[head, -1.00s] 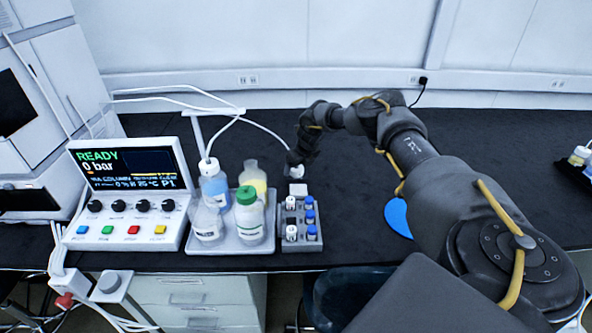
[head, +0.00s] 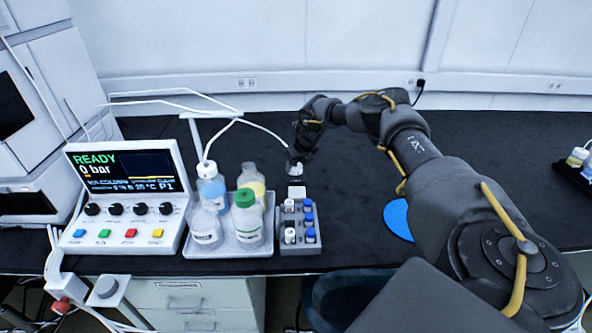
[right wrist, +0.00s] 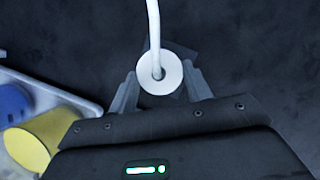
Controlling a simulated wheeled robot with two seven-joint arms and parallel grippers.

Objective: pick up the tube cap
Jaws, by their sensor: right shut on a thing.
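The tube cap is a white disc with a thin white tube rising from its middle; it shows in the right wrist view (right wrist: 172,66) between the two fingertips. My right gripper (right wrist: 160,76) is shut on its sides. In the head view the right gripper (head: 296,160) points down behind the vial rack, with the white cap (head: 295,169) at its tips. The cap's underside is hidden. My left gripper is not in view.
A grey vial rack (head: 281,226) stands just in front of the gripper. Left of it, a tray (head: 226,251) holds several bottles, one capped green. A control console (head: 122,240) reads READY. A blue disc (head: 397,219) lies to the right. The dark bench behind is mostly clear.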

